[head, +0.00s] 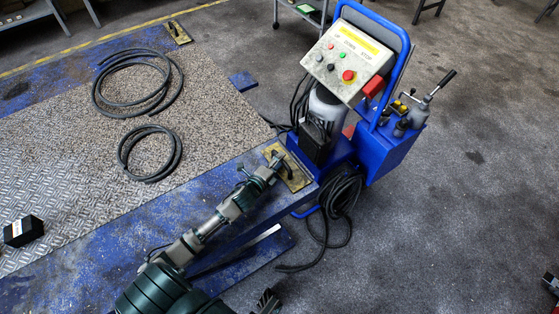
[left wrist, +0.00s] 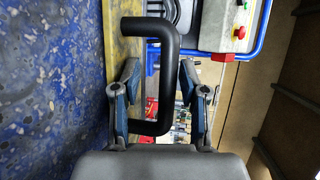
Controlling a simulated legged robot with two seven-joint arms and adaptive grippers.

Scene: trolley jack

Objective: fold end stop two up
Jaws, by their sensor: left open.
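The near end stop (head: 294,178) is a worn yellow plate with a dark handle, at the end of the blue lift rail beside the control stand. It lies flat. In the left wrist view its black U-shaped handle (left wrist: 165,80) stands between my fingers, with the yellow plate edge (left wrist: 112,45) behind it. My left gripper (head: 274,164) is at this stop, its fingers (left wrist: 160,72) open on either side of the handle. A gap shows between the handle and the right finger. Another yellow end stop (head: 178,33) lies flat on the far rail. My right gripper is not recognizable.
The blue control stand (head: 392,150) with its button panel (head: 347,62) rises just beyond the near stop. Loose black cable (head: 343,195) hangs beside it. Two black hose coils (head: 150,155) lie on the patterned plate to the left. The grey floor at right is mostly clear.

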